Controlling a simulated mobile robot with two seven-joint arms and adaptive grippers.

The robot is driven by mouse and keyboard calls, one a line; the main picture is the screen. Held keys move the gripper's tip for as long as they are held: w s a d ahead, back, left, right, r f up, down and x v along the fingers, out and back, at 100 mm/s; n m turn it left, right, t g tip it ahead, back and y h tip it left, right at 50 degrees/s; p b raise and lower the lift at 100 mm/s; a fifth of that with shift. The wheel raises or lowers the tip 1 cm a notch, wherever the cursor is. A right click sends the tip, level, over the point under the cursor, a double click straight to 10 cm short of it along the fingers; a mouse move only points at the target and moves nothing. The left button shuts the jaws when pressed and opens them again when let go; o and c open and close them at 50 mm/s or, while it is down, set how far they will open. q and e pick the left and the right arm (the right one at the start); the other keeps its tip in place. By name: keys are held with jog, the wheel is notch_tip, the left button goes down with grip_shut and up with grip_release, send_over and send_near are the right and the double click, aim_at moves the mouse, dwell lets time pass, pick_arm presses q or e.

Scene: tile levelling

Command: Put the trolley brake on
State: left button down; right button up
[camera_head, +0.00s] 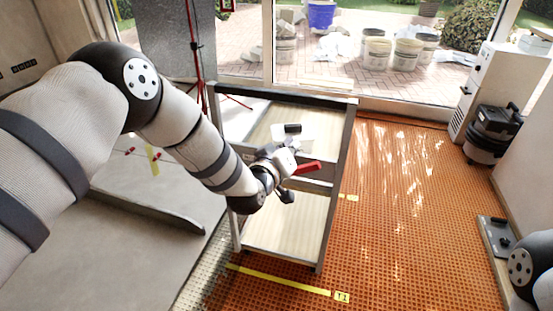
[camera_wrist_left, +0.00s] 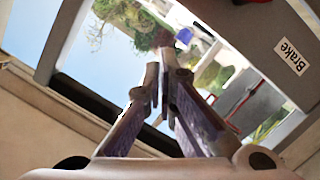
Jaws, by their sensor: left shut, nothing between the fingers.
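The trolley (camera_head: 343,150) has a grey frame and pale wooden shelves and stands on the orange mat. A red lever (camera_head: 307,168) sticks out to the right at its middle crossbar. My left gripper (camera_head: 283,153) is over that bar, just left of the lever; head-on contact with the lever cannot be told. In the left wrist view its fingers (camera_wrist_left: 162,75) are shut with nothing between them. A "Brake" label (camera_wrist_left: 291,56) shows there on a grey panel, with a bit of red (camera_wrist_left: 250,2) at the top edge. My right gripper is out of view.
A small black object (camera_head: 292,128) shows at the trolley's upper shelf. A red tripod (camera_head: 196,60) stands behind left. A yellow floor strip (camera_head: 285,283) lies in front. A black vacuum-like machine (camera_head: 490,130) is at right. The orange floor right of the trolley is clear.

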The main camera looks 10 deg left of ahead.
pick_arm(q)
jog(key=p+v, duration=0.1)
jog(key=v, duration=0.8)
jog(key=shift+s+d+f, duration=0.2)
jog(key=shift+s+d, duration=0.05)
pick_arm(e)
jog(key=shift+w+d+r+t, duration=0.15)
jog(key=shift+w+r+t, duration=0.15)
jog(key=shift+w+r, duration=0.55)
pick_arm(q)
jog(key=s+a+f+m+g+p, duration=0.1)
jog(key=s+a+f+g, duration=0.1)
jog(key=s+f+g, duration=0.55)
jog(key=s+a+f+m+g+p, duration=0.1)
jog(key=s+f+m+g, duration=0.1)
jog(key=s+f, duration=0.9)
jog(key=s+a+g+y, duration=0.1)
jog(key=s+a+g, duration=0.1)
jog(key=s, duration=0.8)
jog(key=s+a+r+m+g+y+p, duration=0.1)
jog(key=s+a+g, duration=0.1)
jog(key=s, duration=0.8)
jog(key=s+a+r+g, duration=0.1)
jog(key=s+g, duration=0.3)
jog(key=s, duration=0.7)
jog(key=shift+a+m+y, duration=0.4)
jog(key=shift+a, duration=0.45)
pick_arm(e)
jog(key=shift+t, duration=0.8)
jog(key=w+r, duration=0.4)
